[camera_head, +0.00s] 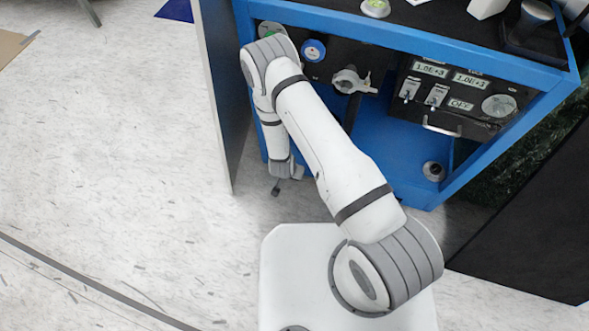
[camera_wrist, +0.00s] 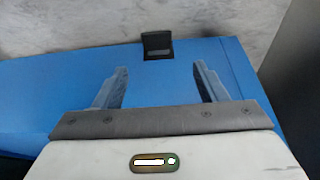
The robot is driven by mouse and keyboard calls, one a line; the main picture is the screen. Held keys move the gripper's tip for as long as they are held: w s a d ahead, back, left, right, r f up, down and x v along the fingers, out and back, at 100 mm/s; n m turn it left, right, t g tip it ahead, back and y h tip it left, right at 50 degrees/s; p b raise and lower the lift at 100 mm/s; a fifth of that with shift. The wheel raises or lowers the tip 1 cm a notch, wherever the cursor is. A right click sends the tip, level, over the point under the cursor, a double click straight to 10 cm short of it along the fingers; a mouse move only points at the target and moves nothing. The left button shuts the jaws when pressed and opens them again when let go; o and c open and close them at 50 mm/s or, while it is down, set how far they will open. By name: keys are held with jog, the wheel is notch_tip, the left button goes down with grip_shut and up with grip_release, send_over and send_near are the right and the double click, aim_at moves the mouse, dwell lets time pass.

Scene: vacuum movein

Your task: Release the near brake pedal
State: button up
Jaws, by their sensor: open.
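In the wrist view, a small black pedal (camera_wrist: 157,45) sticks out past the edge of a blue surface, above the pale floor. My gripper (camera_wrist: 160,67) is open and empty, its two fingers spread wide. In that picture the pedal lies between and just beyond the fingertips, and no finger visibly touches it. In the head view, my wrist hangs low beside the blue cart (camera_head: 400,150), near its left panel. A small dark piece shows below the wrist there; I cannot tell whether it is the pedal or a finger.
The cart holds a black control panel (camera_head: 455,95) with switches and displays, a blue round knob (camera_head: 313,50) and a metal valve (camera_head: 350,82). A tall grey side panel (camera_head: 222,90) stands left of my arm. A dark panel (camera_head: 535,215) is at right.

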jog(key=b+x, duration=0.1)
jog(key=x, duration=0.2)
jog(key=b+x, duration=0.1)
jog(key=x, duration=0.1)
jog(key=b+x, duration=0.1)
jog(key=x, duration=0.2)
jog(key=shift+s+d+f, duration=0.15)
jog(key=shift+f, duration=0.25)
